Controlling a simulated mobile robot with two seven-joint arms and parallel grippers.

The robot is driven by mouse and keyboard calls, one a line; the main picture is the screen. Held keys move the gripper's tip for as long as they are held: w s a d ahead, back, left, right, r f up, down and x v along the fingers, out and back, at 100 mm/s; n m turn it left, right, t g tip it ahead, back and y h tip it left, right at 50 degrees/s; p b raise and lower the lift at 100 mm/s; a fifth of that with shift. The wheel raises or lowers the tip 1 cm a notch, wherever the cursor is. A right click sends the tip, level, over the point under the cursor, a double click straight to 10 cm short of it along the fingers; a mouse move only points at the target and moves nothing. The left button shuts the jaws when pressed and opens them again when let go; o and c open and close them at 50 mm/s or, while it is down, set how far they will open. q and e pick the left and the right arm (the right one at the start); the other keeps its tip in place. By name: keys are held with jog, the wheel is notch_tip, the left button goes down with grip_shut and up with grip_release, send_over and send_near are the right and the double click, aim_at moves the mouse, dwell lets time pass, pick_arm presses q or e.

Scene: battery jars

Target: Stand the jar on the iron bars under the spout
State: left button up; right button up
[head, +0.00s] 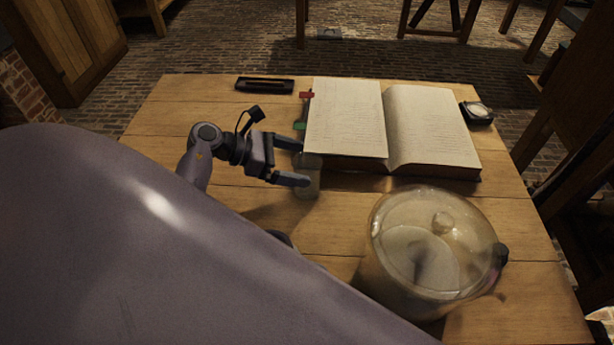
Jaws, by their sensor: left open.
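A small clear glass jar (308,189) stands upright on the wooden table, at the left edge of the open book. My left gripper (301,163) is open at this jar, its two fingers pointing right. The near finger overlaps the jar in the picture; I cannot tell whether it touches. A large lidded glass vessel (405,285) stands at the front right of the table. A dark fitting (501,255) sticks out from its right side; I cannot tell whether it is the spout. No iron bars can be made out. My right gripper is not in view.
The wooden table (235,200) carries a thick open book (345,120) just right of the gripper. A dark pen tray (264,85) lies at the back left, and a round-faced instrument (478,111) at the back right. My own arm hides the front left.

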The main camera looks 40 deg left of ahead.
aim_at(314, 167)
pick_arm(q)
jog(key=x, duration=0.5)
jog(key=shift+f+p, duration=0.15)
jog(key=shift+p, duration=0.25)
jog(key=c, duration=1.2)
